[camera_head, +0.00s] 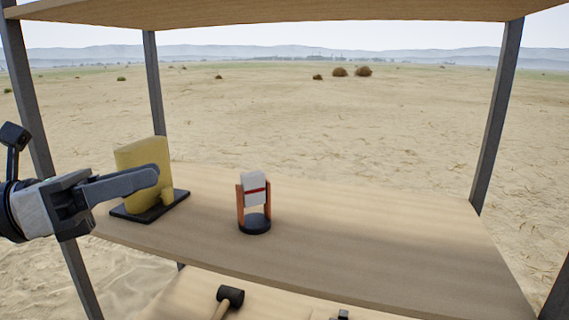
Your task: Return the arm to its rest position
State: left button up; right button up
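My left gripper (150,177) reaches in from the left, above the left end of the wooden shelf (330,250). I see it side-on, with its dark fingers overlapping, so its opening cannot be judged. Its fingers cross in front of a yellow slab-like artifact (142,154) on a black base (180,197). Whether they touch it is unclear. My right gripper is not in view.
The shelf's right half is bare. Dark metal posts (498,115) stand at the corners, one close behind my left arm. An upper wooden board (280,14) spans the top. A lower surface holds a black-headed mallet (231,296) and a partly visible dark object (342,315).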

pick_arm(q)
jog(key=w+a+f+n+t+y, duration=0.15)
jog(key=f+n+t+y, duration=0.4)
jog(key=f+n, duration=0.7)
jog(key=w+f+n+t+y, duration=0.2)
jog(key=f+n+t+y, duration=0.4)
jog(key=n, duration=1.2)
jog(key=s+d+f+n+g+y, duration=0.1)
jog(key=s+d+f+n+g, duration=0.1)
jog(key=f, duration=0.6)
jog(key=s+d+f+n+g+y, duration=0.1)
jog(key=s+f+n+g, duration=0.3)
jog(key=s+f+n, duration=0.3)
jog(key=s+d+f+n+g+y+p, duration=0.1)
jog(key=s+d+f+n+g, duration=0.1)
jog(key=s+f+n, duration=0.3)
notch_tip(320, 180, down, 4)
jog(key=shift+s+d+g, duration=0.3)
jog(key=shift+s+g, duration=0.1)
jog(key=shift+g, duration=0.05)
